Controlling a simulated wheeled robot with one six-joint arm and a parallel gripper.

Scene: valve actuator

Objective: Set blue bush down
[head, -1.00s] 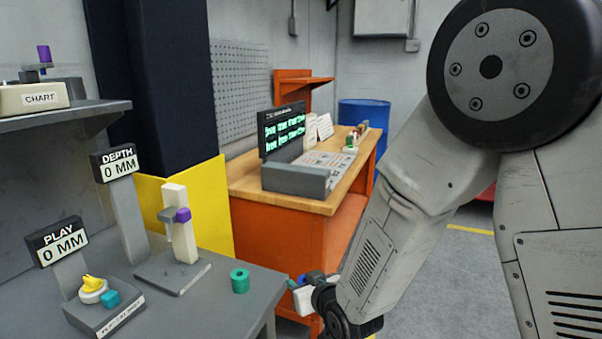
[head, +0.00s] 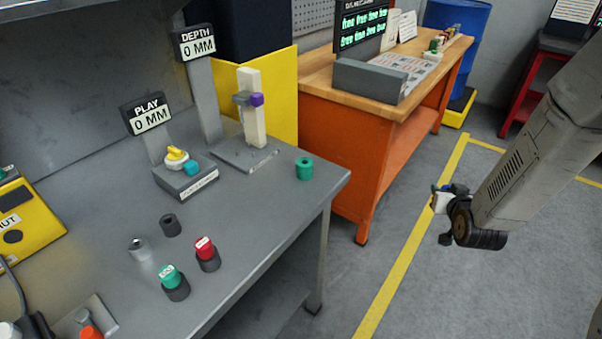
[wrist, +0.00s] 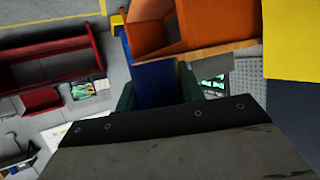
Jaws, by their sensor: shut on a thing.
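My gripper (head: 441,195) hangs over the open floor to the right of the grey bench, clear of the bench top. It is small and partly hidden by its own wrist in the head view. It is shut on the blue bush (wrist: 155,84), which stands out between the dark green fingers in the wrist view. Only a small blue bit of the bush (head: 435,188) shows in the head view. The grey bench (head: 265,215) has bare top around its parts.
A green bush (head: 304,169) stands near the bench's right corner. The PLAY gauge (head: 185,173) and DEPTH gauge stand (head: 248,110) are behind. Red (head: 207,255) and green (head: 174,283) capped pieces and a dark ring (head: 170,225) stand in front. An orange workbench (head: 340,140) is beyond.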

